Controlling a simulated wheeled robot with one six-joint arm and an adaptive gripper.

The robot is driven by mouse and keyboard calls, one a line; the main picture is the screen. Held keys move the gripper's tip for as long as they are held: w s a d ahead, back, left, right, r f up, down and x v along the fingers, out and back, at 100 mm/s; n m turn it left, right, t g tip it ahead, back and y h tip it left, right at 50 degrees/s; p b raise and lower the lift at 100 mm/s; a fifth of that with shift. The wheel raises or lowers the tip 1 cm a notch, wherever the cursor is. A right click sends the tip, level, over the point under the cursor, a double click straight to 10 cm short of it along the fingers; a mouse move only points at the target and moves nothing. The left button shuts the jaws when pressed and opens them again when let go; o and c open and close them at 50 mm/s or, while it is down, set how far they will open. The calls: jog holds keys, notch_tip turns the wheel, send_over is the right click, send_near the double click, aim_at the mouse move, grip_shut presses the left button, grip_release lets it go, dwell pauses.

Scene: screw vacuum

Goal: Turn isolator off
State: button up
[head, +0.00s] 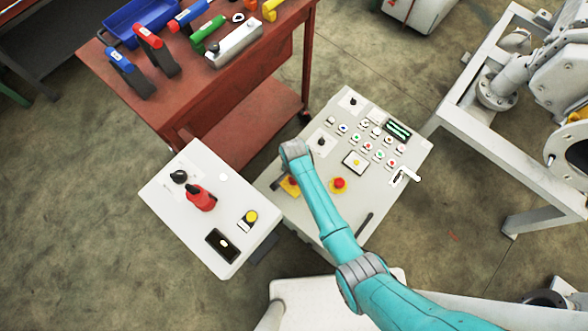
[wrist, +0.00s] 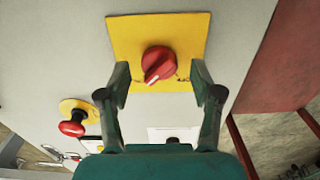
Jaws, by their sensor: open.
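The isolator is a red rotary knob (wrist: 158,64) on a square yellow plate (wrist: 125,35), in the wrist view. A white mark on the knob points to the lower left. My gripper (wrist: 162,84) is open, with one finger on each side just below the knob in the picture; the knob sits between the finger lines, and I cannot tell whether they touch it. In the head view the yellow plate (head: 290,186) shows beside my arm on the control panel (head: 325,225); the knob and my fingertips are hidden behind my arm.
A red emergency button (head: 339,184) sits on the panel right of my arm; it also shows in the wrist view (wrist: 73,126). A white box (head: 190,230) with a red handle (head: 201,198) stands left. A red tool table (head: 190,90) stands behind, a metal frame (head: 500,150) right.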

jog(key=shift+f, duration=0.45)
jog(key=c, duration=1.1)
jog(key=shift+c, duration=0.2)
